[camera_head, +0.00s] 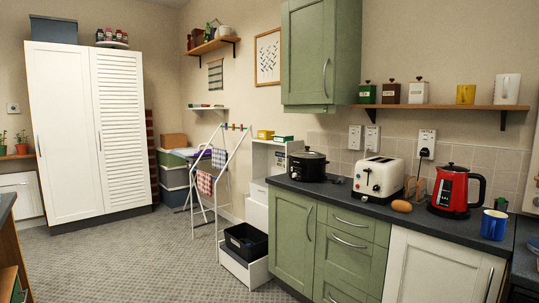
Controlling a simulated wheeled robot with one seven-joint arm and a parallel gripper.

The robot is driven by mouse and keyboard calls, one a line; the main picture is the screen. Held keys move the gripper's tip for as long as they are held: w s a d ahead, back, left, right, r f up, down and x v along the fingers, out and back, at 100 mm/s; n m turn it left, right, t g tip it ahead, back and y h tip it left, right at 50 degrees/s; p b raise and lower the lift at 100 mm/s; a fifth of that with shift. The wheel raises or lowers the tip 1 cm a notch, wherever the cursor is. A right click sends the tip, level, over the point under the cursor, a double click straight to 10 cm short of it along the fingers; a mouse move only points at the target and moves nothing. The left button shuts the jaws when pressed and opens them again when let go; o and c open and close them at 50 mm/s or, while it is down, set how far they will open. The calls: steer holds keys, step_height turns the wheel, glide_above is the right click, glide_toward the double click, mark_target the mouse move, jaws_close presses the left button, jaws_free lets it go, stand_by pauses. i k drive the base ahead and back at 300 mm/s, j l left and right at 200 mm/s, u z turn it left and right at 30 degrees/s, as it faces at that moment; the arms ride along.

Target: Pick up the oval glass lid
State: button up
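A black slow cooker (306,172) stands at the far left end of the dark worktop. A lid (308,155) with a small knob sits on top of it; it looks oval and dark at this distance, and I cannot clearly make out the glass. My gripper is not in view.
Right of the cooker on the worktop (345,196) stand a white toaster (377,180), a brown egg-shaped item (401,206), a red kettle (455,191) and a blue mug (493,224). A green wall cupboard (322,52) hangs above. The carpet (150,265) is open in front.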

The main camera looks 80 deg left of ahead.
mark_target(307, 153)
steer(key=u, duration=2.3)
steer(key=i+j+u, duration=0.25)
steer(key=i, duration=0.6)
steer(key=i+u, duration=0.25)
steer(key=i, duration=0.6)
steer(key=i+j+z, duration=0.1)
steer(key=i+z, duration=0.25)
steer(key=i, duration=0.15)
steer(key=i+j+z, duration=0.25)
steer(key=i+z, duration=0.15)
steer(key=i+j+z, duration=0.35)
steer(key=i+j, duration=0.05)
steer(key=i, duration=0.1)
